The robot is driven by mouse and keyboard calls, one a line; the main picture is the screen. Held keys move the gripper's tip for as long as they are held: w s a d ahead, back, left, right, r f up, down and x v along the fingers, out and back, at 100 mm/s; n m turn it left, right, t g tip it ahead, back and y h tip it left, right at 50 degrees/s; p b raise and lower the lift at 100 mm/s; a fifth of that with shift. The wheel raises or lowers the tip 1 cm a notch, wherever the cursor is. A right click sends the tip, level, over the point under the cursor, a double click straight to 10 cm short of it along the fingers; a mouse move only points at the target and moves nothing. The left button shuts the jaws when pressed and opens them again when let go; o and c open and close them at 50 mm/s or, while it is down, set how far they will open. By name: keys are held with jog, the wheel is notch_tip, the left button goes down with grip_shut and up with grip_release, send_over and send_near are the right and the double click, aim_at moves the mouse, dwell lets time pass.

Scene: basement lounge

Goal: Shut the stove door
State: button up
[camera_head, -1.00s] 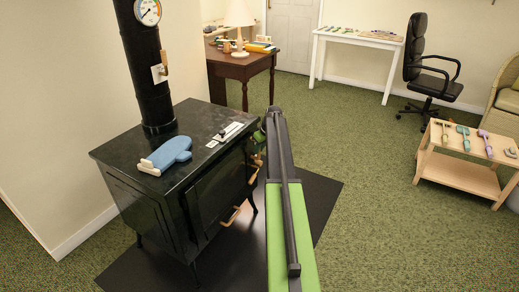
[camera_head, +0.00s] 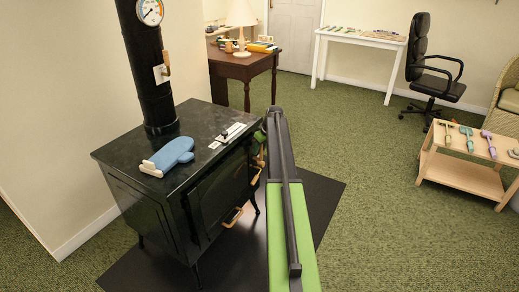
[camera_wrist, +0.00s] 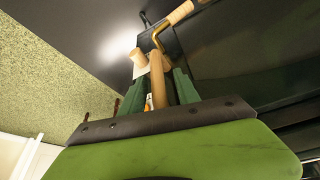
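The black stove (camera_head: 150,205) stands at left on a dark floor plate. Its dark door (camera_head: 218,190) is on the side facing right; I cannot tell from here whether it stands ajar. A wooden handle (camera_head: 232,217) shows low on that side. My arm reaches past the front, and my gripper (camera_head: 260,142) is beside the stove's upper right corner, small and partly hidden. In the wrist view, my gripper's green fingers (camera_wrist: 158,85) stand apart, with a wooden rod (camera_wrist: 157,82) between them. A wooden handle with a brass-coloured bend (camera_wrist: 180,13) is just beyond. Contact is unclear.
A blue mitt (camera_head: 172,154) lies on the stove top by the stovepipe (camera_head: 155,95). A dark wooden table (camera_head: 240,68), a white table (camera_head: 360,42), an office chair (camera_head: 430,75) and a low shelf (camera_head: 455,172) stand beyond. Green carpet between is free.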

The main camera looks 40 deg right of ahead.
jog(key=p+v, duration=1.6)
jog(key=v, duration=0.1)
jog(key=shift+r, duration=0.25)
jog(key=shift+d, duration=0.1)
